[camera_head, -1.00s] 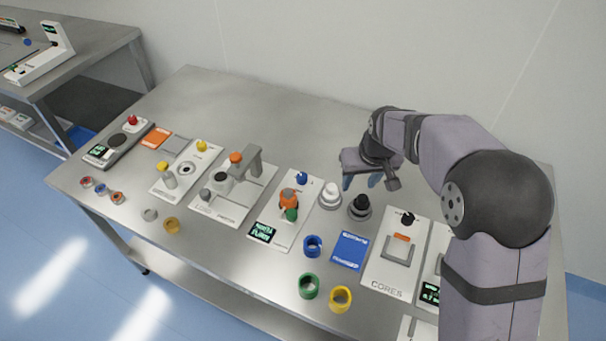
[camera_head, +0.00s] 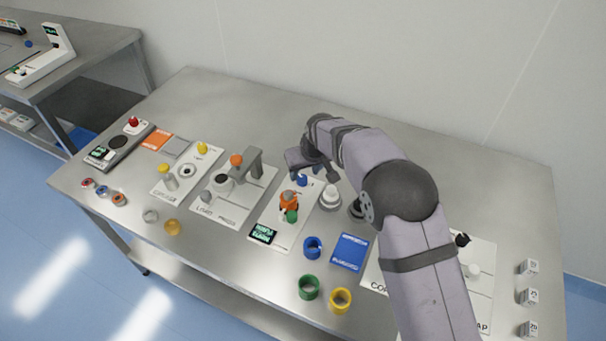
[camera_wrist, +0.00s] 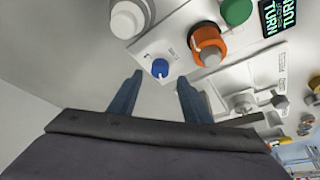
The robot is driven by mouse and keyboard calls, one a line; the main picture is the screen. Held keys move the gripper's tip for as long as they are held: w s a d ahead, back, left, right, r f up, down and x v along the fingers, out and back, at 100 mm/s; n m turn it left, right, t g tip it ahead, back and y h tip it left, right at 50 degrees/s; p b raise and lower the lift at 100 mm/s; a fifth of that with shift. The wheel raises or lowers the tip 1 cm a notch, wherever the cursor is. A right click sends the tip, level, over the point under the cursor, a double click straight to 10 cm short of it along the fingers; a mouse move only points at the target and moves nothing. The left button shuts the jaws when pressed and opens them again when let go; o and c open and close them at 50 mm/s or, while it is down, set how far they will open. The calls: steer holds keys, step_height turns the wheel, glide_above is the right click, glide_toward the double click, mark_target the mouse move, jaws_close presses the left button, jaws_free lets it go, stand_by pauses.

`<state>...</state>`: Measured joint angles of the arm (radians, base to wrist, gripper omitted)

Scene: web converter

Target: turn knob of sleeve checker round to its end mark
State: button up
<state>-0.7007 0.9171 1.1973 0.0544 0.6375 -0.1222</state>
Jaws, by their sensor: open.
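A white panel (camera_head: 272,222) with a lit display (camera_head: 263,234) carries a blue knob (camera_head: 302,181), an orange ring-like part (camera_head: 288,199) and a green part (camera_head: 292,216). No sleeve checker name is readable on it. The wrist view shows the blue knob (camera_wrist: 160,68) with a small pale mark on it, and the display (camera_wrist: 284,14) with the word TURN. My gripper (camera_head: 306,171) is open above the back end of this panel. In the wrist view my two fingertips (camera_wrist: 160,77) are apart, with the blue knob between and just beyond them, seemingly untouched.
A grey post fixture (camera_head: 252,165) stands to the left. Loose blue, green and yellow rings (camera_head: 341,299) lie in front. The table's back strip is clear.

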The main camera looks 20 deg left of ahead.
mark_target(302, 178)
steer(key=shift+p+x, duration=0.55)
steer(key=shift+x, duration=1.7)
steer(key=c, duration=1)
